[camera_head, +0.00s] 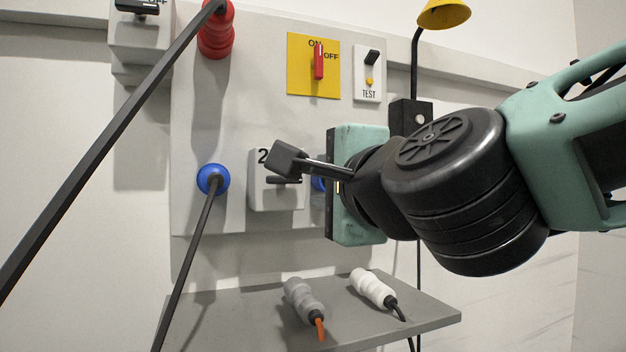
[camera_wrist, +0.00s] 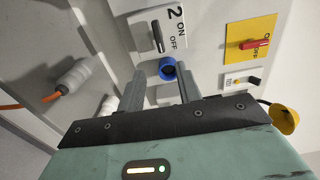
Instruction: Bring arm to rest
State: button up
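My gripper (camera_wrist: 161,74) is open in the wrist view. Its two grey fingers stand apart with nothing held between them. A blue socket (camera_wrist: 168,70) on the wall panel shows through the gap, beyond the fingertips; the exact distance is unclear. In the head view my arm reaches in from the right, and the teal gripper body (camera_head: 358,185) is in front of the panel. It hides most of the blue socket (camera_head: 319,184), and the fingers cannot be made out there.
The panel (camera_head: 240,115) carries a switch box marked 2 (camera_head: 262,195), a red-handled switch (camera_head: 319,62), a red plug (camera_head: 215,35) and a blue plug (camera_head: 212,180). Cables cross the left side. A grey connector (camera_head: 303,298) and white connector (camera_head: 372,287) lie on the shelf (camera_head: 425,308) below.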

jog(key=shift+s, duration=0.25)
jog(key=s+a+f+n+g+y, duration=0.1)
jog(key=s+f+n+g, duration=0.3)
jog(key=f, duration=0.4)
jog(key=s+a+f+n+g, duration=0.1)
jog(key=f+n+g, duration=0.2)
jog(key=f+n, duration=0.35)
jog(key=s+a+f+n+g+y, duration=0.1)
jog(key=s+f+n+g, duration=0.25)
jog(key=f, duration=0.45)
jog(key=s+d+f+n+g+h, duration=0.65)
jog(key=s+d+f+n, duration=0.3)
jog(key=d+f, duration=0.25)
notch_tip(320, 180, up, 20)
jog(key=p, duration=2)
jog(key=shift+s+r+m, duration=0.15)
jog(key=shift+s+m, duration=0.3)
